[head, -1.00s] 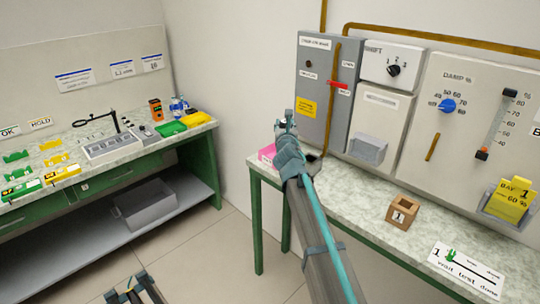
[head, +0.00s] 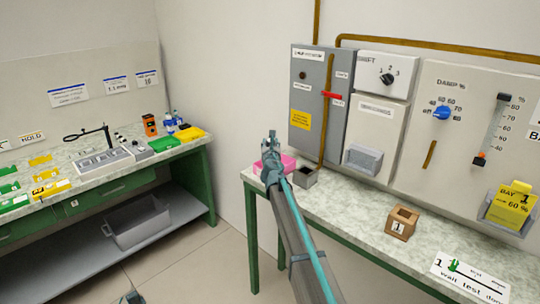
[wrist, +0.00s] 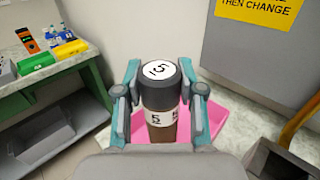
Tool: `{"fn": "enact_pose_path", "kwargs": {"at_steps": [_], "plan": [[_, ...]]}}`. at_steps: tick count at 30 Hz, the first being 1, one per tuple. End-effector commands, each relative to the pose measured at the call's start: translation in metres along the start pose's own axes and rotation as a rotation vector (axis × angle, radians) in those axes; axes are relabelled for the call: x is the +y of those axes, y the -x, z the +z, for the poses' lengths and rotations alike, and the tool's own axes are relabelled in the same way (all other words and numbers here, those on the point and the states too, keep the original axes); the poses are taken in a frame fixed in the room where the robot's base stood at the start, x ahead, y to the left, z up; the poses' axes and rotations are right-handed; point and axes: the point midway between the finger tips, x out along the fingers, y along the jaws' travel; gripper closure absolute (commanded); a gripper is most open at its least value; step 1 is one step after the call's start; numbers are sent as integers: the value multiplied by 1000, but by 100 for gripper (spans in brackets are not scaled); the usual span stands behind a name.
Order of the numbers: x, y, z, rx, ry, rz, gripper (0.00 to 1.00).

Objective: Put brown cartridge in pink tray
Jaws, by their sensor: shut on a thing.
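The brown cartridge (wrist: 162,132) is upright between the fingers of my gripper (wrist: 158,88) in the wrist view. It has a dark cap with a white disc marked 5 and a white band also marked 5. My gripper is shut on it. The pink tray (wrist: 207,118) shows behind and below the cartridge; I cannot tell whether the cartridge touches it. In the head view the pink tray (head: 289,162) lies at the left end of the right bench, partly hidden by my gripper (head: 270,142). The cartridge is hidden there.
A dark open box (head: 305,176) stands just right of the pink tray, and a brown block marked 1 (head: 402,222) farther right. A grey panel (head: 316,105) rises behind. The left bench (head: 115,177) holds yellow and green trays. The bench (head: 345,198) between box and block is clear.

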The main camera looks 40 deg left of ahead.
Motion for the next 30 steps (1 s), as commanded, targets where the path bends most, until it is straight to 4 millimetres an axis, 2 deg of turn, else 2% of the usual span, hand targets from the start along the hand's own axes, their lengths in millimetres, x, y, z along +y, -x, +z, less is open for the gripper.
{"fn": "enact_pose_path", "kwargs": {"at_steps": [4,10,24,25,29,30], "plan": [[2,-10,-13,1,1,1,100],[2,-8,-38,0,1,1,100],[2,-8,-44,0,1,0,100],[2,-8,-44,0,1,0,60],[2,-8,-43,0,1,0,38],[2,-8,-43,0,1,0,37]]}}
